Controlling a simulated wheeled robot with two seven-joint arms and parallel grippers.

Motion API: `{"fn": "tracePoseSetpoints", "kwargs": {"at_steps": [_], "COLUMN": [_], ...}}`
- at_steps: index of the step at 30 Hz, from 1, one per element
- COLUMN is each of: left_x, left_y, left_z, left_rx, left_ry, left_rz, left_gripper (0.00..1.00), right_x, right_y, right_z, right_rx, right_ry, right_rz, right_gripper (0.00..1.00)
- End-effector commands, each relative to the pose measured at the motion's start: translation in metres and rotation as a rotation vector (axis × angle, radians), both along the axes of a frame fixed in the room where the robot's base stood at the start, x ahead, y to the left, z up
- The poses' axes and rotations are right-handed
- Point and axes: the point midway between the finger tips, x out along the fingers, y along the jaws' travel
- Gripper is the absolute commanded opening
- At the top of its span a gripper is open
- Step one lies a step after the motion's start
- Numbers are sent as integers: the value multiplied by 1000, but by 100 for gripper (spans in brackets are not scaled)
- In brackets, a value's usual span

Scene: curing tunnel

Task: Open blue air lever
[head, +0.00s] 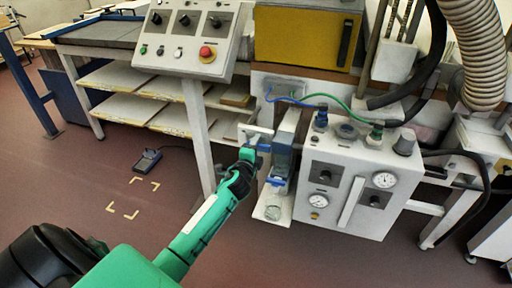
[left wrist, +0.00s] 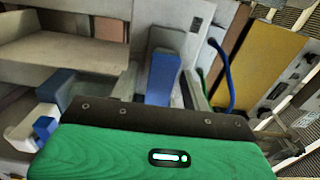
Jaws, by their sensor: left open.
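The blue air lever (head: 281,162) appears to be the blue part below a grey upright on the left side of the white air unit. In the left wrist view a blue block with a grey top (left wrist: 162,77) stands ahead of the palm, apparently the same part. My left gripper (head: 256,149) is open and empty, just left of the blue part. Contact with the lever cannot be made out. My right gripper is out of view.
The white air unit (head: 345,185) carries gauges, knobs and hoses. A control panel (head: 190,38) with a red button stands on a post left of my gripper. The floor at left is mostly clear around a pedal (head: 147,160).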

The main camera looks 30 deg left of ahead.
Motion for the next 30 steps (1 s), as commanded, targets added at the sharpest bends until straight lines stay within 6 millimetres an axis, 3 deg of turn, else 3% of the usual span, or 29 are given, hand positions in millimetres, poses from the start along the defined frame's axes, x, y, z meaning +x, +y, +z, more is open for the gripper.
{"fn": "tracePoseSetpoints", "kwargs": {"at_steps": [8, 21, 30], "left_x": [-16, -95, -129], "left_y": [-4, -23, -31], "left_z": [-1, -1, 0], "left_rx": [1, 0, -1], "left_ry": [1, 1, 0], "left_rz": [-1, 0, 0], "left_gripper": [47, 47, 47], "right_x": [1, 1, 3], "right_y": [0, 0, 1], "right_z": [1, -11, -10], "right_rx": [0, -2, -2], "right_ry": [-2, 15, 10], "right_rz": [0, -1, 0], "right_gripper": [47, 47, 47]}}
